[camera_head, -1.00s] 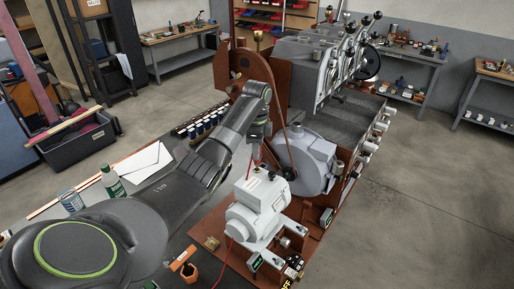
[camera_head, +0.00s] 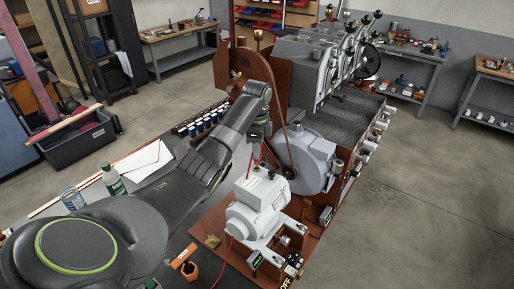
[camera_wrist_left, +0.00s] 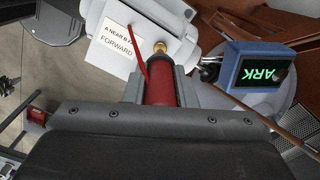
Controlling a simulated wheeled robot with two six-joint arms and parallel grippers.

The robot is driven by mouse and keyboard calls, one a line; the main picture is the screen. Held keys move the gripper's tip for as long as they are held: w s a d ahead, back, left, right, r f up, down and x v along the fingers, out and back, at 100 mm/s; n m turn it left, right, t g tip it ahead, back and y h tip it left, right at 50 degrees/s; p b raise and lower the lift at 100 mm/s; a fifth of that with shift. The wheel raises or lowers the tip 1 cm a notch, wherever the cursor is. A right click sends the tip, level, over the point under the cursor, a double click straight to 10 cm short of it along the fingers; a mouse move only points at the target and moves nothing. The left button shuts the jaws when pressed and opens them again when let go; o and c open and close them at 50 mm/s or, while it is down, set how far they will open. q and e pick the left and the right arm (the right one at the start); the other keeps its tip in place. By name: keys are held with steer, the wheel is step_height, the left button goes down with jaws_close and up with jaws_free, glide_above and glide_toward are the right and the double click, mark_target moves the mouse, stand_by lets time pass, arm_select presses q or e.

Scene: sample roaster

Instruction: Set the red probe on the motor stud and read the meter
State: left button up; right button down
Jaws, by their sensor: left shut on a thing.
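My left gripper (camera_head: 257,148) is above the pale grey motor (camera_head: 257,207) in the head view. It is shut on the red probe (camera_wrist_left: 160,82), which fills the middle of the left wrist view with a red lead looping beside it. A brass piece (camera_wrist_left: 160,47) shows at the probe's far end, against the motor's pale body. I cannot tell whether it is the probe's tip or the stud, or whether they touch. A blue box with a green-lettered display (camera_wrist_left: 265,67), partly readable as "ARK", is at the right of the wrist view. My right gripper is not in view.
A grey blower housing (camera_head: 308,160) and a drive belt stand close behind the motor. A red lead (camera_head: 224,262) runs down the front. A bottle (camera_head: 113,180) and white paper (camera_head: 143,162) are on the bench left.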

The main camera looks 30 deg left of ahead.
arm_select(q)
steer(key=shift+f, duration=0.45)
steer(key=shift+f, duration=0.15)
stand_by(0.7)
steer(key=shift+r, duration=3.55)
